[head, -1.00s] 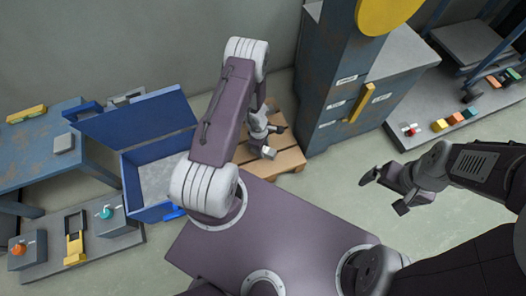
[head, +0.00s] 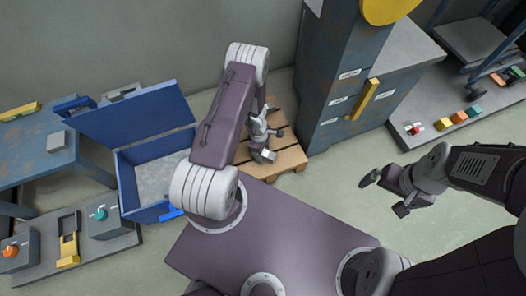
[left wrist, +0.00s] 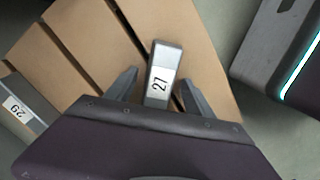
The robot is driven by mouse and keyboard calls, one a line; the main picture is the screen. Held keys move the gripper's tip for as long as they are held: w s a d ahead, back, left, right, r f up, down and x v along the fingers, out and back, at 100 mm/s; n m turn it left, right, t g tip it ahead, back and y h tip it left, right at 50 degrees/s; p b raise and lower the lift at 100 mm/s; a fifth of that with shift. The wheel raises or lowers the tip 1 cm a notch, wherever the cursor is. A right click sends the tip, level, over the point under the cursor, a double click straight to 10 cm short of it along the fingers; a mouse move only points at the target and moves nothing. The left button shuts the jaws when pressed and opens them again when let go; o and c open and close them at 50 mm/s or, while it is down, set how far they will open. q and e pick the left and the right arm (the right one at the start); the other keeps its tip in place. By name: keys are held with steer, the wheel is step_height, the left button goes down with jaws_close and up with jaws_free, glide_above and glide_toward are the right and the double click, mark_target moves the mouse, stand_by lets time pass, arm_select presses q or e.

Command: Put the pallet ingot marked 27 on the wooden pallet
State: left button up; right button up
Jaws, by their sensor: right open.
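The ingot marked 27 (left wrist: 161,75) is a grey bar with a white label. In the left wrist view it lies over the slats of the wooden pallet (left wrist: 85,45), between the two fingers of my left gripper (left wrist: 160,80). The fingers stand apart, with a visible gap on the ingot's left side. Whether the ingot's underside touches the slats is hard to tell. In the head view my left gripper (head: 264,142) is low over the pallet (head: 288,158), partly hidden by my arm. My right gripper (head: 386,193) is open and empty over bare floor, far from the pallet.
Another ingot, marked 29 (left wrist: 20,108), is at the pallet's left side. An open blue chest (head: 128,185) stands left of the pallet, and a blue-grey cabinet (head: 335,85) stands close on its right. A blue table (head: 30,150) is farther left.

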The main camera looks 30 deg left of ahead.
arm_select(q)
steer(key=d+r+m+p, duration=0.1)
steer(key=r+m+p, duration=0.2)
steer(key=r, duration=0.6)
steer(key=w+d+r+m+p, duration=0.1)
steer(key=d+r+m+p, duration=0.15)
steer(key=r, duration=0.75)
steer(key=d+r+m+p, duration=0.1)
steer(key=r+m+p, duration=0.25)
steer(key=r, duration=0.55)
steer(key=s+r+m+t+y, duration=0.1)
steer(key=s+r+m, duration=0.8)
steer(key=r, duration=0.2)
steer(key=shift+s+d+r+m+p, duration=0.25)
steer(key=shift+d+m+p, duration=0.05)
steer(key=shift+d+m, duration=0.1)
